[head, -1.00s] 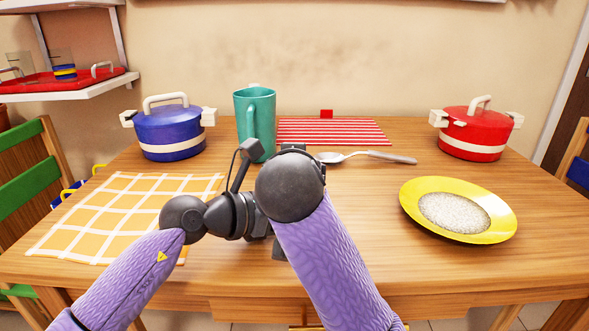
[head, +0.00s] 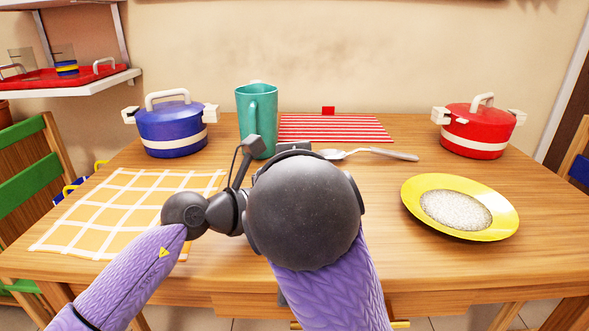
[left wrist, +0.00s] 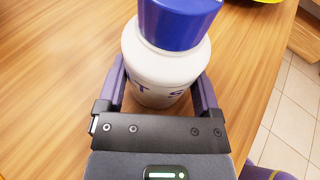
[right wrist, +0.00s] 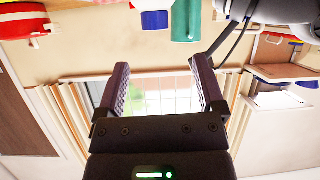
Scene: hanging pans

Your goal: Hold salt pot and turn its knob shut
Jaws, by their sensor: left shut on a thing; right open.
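The salt pot (left wrist: 165,62) is a white bottle with dark lettering, seen in the left wrist view. Its knob is a blue cap (left wrist: 180,22) on top. My left gripper (left wrist: 160,82) is shut on the white body, one finger on each side, below the cap. In the head view my arms hide the pot and both grippers.
On the table stand a blue pot (head: 170,135), a green mug (head: 257,115), a red pot (head: 478,135) and a yellow plate (head: 417,205) with white grains. A spoon (head: 375,153) lies by a striped mat (head: 335,125). A checked cloth (head: 110,215) covers the left side.

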